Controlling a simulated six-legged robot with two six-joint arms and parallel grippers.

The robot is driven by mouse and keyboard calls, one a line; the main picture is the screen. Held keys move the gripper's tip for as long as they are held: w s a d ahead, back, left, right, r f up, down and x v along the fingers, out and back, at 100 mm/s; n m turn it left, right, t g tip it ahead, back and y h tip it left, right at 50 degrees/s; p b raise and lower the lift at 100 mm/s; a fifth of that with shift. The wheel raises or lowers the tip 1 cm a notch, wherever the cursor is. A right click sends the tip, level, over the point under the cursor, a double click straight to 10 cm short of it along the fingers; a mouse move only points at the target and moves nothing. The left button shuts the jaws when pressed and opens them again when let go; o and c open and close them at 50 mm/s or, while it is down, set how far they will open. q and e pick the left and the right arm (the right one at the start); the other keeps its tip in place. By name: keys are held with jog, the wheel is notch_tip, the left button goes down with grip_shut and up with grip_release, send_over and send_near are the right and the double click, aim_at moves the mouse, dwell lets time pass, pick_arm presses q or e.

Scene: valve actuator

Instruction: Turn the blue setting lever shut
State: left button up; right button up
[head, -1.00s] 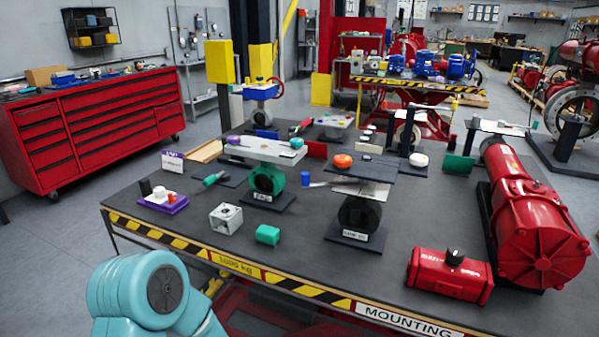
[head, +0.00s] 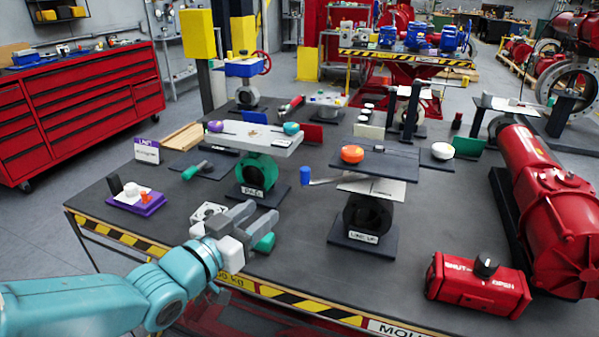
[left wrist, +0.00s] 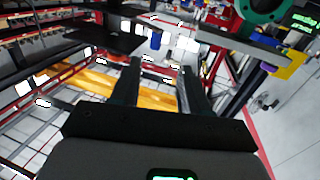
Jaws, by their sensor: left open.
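The blue-knobbed lever (head: 305,175) is a grey bar sticking out to the left from the dark round valve body labelled LINE UP (head: 362,218), under a dark plate. A blue cylinder, likely the same knob, shows beyond the fingertips in the left wrist view (left wrist: 155,40). My left gripper (head: 258,218) is open, with its fingers over the front of the table, left of and nearer than the lever, and apart from it. Its open fingers also show in the left wrist view (left wrist: 160,70), with nothing between them. The right gripper is not in view.
A green valve (head: 256,172) with a light top plate stands behind my left gripper. A red actuator (head: 478,285) lies at the front right. An orange knob (head: 352,154) tops the dark plate.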

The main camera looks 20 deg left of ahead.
aim_at(303, 176)
pick_arm(q)
jog(key=p+x, duration=0.1)
jog(key=x, duration=0.4)
jog(key=p+x, duration=0.1)
jog(key=x, duration=0.3)
jog(key=r+p+x, duration=0.1)
jog(key=x, duration=0.4)
jog(key=shift+w+d, duration=0.25)
jog(key=shift+w, duration=0.1)
jog(key=shift+w+d+r+p, duration=0.15)
jog(key=shift+d+p, duration=0.05)
jog(key=shift+p, duration=0.1)
jog(key=shift+w+a, duration=0.1)
jog(key=shift+w, duration=0.1)
jog(key=shift+c, duration=0.5)
grip_shut()
